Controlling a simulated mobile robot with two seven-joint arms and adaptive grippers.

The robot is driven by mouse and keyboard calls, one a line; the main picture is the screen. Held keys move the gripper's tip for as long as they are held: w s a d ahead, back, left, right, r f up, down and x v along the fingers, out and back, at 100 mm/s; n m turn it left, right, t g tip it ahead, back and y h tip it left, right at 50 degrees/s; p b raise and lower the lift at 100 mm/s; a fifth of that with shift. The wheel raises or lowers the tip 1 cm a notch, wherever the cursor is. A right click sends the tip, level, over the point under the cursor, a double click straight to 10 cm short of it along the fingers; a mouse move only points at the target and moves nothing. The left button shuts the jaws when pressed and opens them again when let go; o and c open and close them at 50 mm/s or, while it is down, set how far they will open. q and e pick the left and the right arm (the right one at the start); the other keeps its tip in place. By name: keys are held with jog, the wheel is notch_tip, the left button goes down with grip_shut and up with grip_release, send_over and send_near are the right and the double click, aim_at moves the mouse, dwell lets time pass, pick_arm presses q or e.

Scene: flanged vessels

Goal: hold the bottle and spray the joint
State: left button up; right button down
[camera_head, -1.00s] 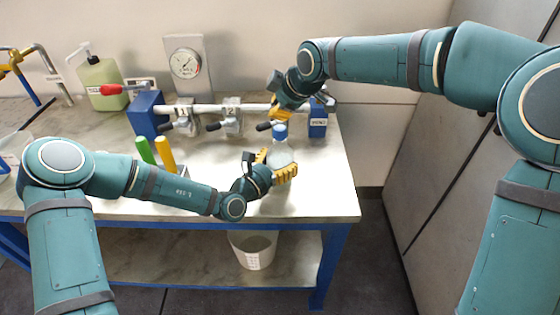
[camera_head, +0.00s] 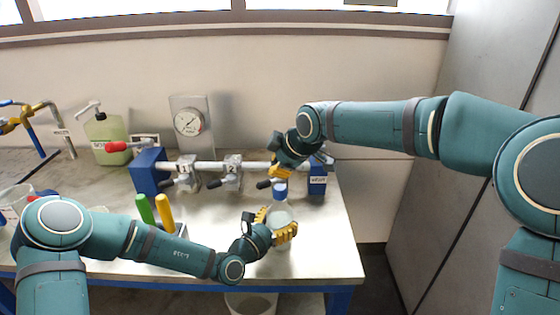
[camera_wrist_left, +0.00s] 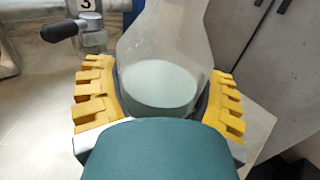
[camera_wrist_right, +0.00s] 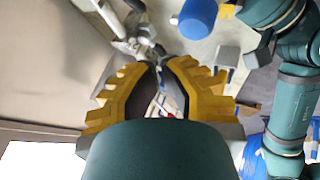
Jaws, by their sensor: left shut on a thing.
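My left gripper (camera_head: 276,226) is shut around the clear bottle (camera_head: 281,215), which has a blue cap (camera_head: 280,190) and pale liquid; it stands upright near the table's right front. The left wrist view shows the bottle (camera_wrist_left: 160,75) between both yellow fingers (camera_wrist_left: 160,95). My right gripper (camera_head: 279,172) is above and behind the cap, near the pipe's right end. In the right wrist view its fingers (camera_wrist_right: 160,72) nearly meet, with nothing seen held; the blue cap (camera_wrist_right: 197,17) is apart from them. Clamped joints 1 (camera_head: 187,170) and 2 (camera_head: 232,172) sit on the pipe; joint 3 (camera_wrist_left: 88,20) shows in the left wrist view.
A gauge (camera_head: 188,123) stands behind the pipe. A green-liquid jug (camera_head: 106,140) is at the back left. Green (camera_head: 145,209) and yellow (camera_head: 164,212) handles stand near my left forearm. A bin (camera_head: 250,302) is under the table. A wall panel (camera_head: 465,170) bounds the right.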

pick_arm(q)
jog(key=o, duration=1.2)
jog(key=shift+a, duration=0.1)
jog(key=shift+o, duration=0.2)
